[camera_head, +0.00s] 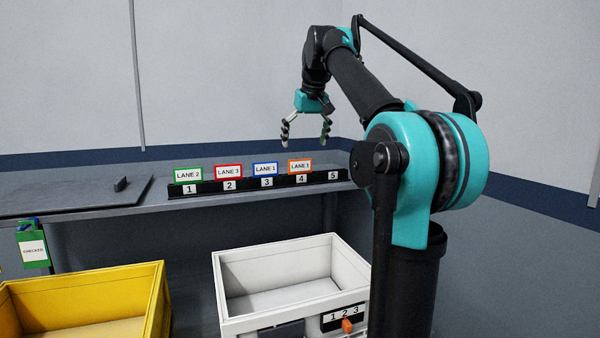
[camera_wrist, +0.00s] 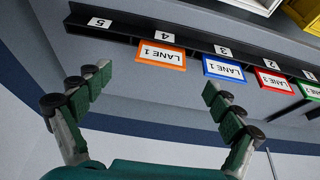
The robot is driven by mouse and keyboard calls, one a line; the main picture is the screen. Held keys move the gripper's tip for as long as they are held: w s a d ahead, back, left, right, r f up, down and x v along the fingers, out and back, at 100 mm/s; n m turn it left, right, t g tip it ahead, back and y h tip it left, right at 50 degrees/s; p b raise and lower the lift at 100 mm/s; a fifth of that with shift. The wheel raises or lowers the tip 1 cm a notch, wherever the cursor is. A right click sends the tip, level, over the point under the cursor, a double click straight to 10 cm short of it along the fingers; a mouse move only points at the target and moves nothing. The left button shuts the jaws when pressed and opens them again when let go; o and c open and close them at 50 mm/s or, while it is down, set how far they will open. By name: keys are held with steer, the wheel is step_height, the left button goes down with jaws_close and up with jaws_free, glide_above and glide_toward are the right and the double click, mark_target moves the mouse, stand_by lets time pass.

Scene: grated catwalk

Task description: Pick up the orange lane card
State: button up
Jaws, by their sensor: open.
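The orange lane card (camera_head: 300,167) is an orange-framed white card standing upright in slot 4 of a black numbered rack (camera_head: 316,178). In the wrist view the orange card (camera_wrist: 161,55) appears upside down, beyond the fingertips and a little right of the middle between them. My gripper (camera_head: 306,138) is open and empty, above the rack near the orange card and apart from it. Its two green-padded fingers also show spread in the wrist view (camera_wrist: 143,90). Nothing covers the orange card's face.
Blue (camera_head: 265,169), red (camera_head: 228,172) and green (camera_head: 188,175) cards stand in slots 3, 2 and 1; slot 5 is empty. The rack is on a grey shelf (camera_head: 160,196) against the wall. White (camera_head: 224,290) and yellow (camera_head: 160,290) bins stand below.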

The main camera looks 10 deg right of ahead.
mark_target(300, 161)
steer(key=shift+x, duration=3.95)
steer(key=shift+a, duration=0.2)
steer(key=shift+c, duration=0.5)
steer(key=shift+r, duration=0.1)
steer(key=c, duration=1)
steer(key=shift+r, duration=0.1)
steer(key=shift+c, duration=0.2)
